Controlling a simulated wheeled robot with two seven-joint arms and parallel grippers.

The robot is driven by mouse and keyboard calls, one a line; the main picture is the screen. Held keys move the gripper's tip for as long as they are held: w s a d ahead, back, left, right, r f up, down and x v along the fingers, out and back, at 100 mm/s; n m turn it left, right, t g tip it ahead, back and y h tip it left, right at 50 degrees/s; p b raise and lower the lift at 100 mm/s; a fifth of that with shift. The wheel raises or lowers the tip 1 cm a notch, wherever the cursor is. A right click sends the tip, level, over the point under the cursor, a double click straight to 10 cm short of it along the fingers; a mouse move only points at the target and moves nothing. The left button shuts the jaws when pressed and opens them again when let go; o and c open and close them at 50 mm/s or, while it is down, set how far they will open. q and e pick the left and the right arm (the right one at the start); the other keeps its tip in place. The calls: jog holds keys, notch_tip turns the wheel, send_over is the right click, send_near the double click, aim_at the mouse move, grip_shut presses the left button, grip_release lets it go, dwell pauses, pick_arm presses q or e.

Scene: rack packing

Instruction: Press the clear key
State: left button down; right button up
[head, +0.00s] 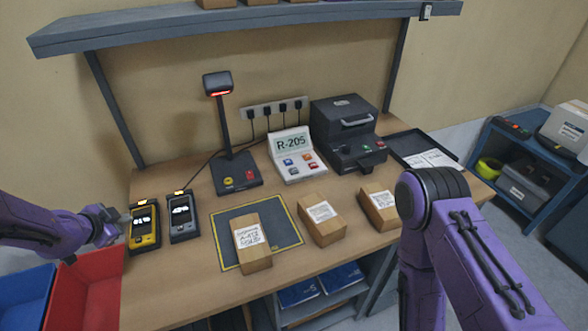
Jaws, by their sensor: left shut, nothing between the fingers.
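The white console (297,157) stands at the back middle of the table. Its display reads R-205, and below it are several coloured keys (298,163), including blue, orange and red ones. The key labels are too small to read, so I cannot tell which is the clear key. My left gripper (124,217) is at the left, shut and empty, close beside the yellow handheld device (145,226); I cannot tell whether they touch. It is well left of the console. My right arm comes in at the right, and its gripper is out of view.
A lamp-like scanner stand (236,175) is left of the console, and a dark machine (345,128) right of it. A grey handheld (183,216), a dark mat (283,224) with a labelled box (250,243), and two more boxes (321,219) (379,207) lie in front. Red and blue bins (88,290) (22,295) stand lower left.

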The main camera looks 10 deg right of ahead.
grip_shut()
dwell(1.9)
